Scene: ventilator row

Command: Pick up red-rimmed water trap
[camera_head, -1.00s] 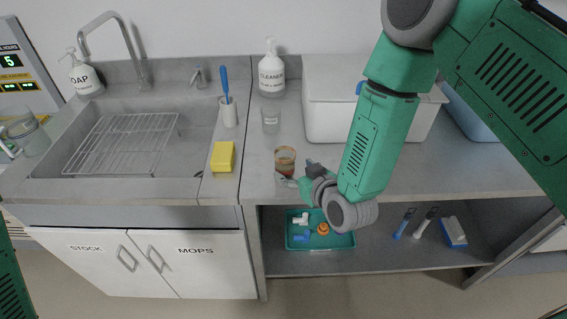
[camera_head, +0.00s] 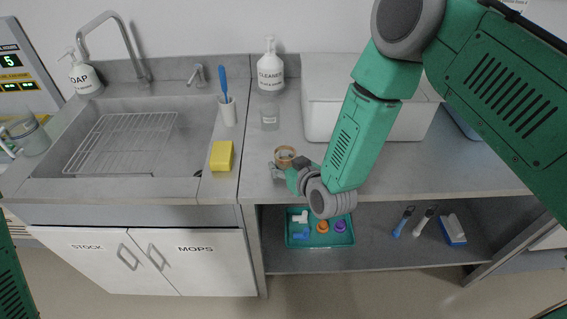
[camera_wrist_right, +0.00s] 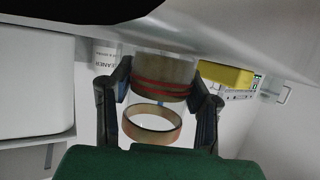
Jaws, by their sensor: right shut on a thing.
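The red-rimmed water trap (camera_head: 285,153) is a small clear cup with a tan-red rim, near the front of the counter right of the sink. My right gripper (camera_head: 281,173) is at its near side and partly hides its lower part. In the right wrist view the trap (camera_wrist_right: 160,78) shows red bands and a reddish ring, between the two dark fingers of my right gripper (camera_wrist_right: 161,100). The gripper is shut on it. I cannot tell whether its base touches the counter. My left gripper is not in view.
A clear labelled cup (camera_head: 270,117), a cleaner bottle (camera_head: 270,72) and a white bin (camera_head: 322,115) stand behind on the counter. A yellow sponge (camera_head: 222,156) lies at left by the sink. A teal tray (camera_head: 345,240) with small parts is on the shelf below.

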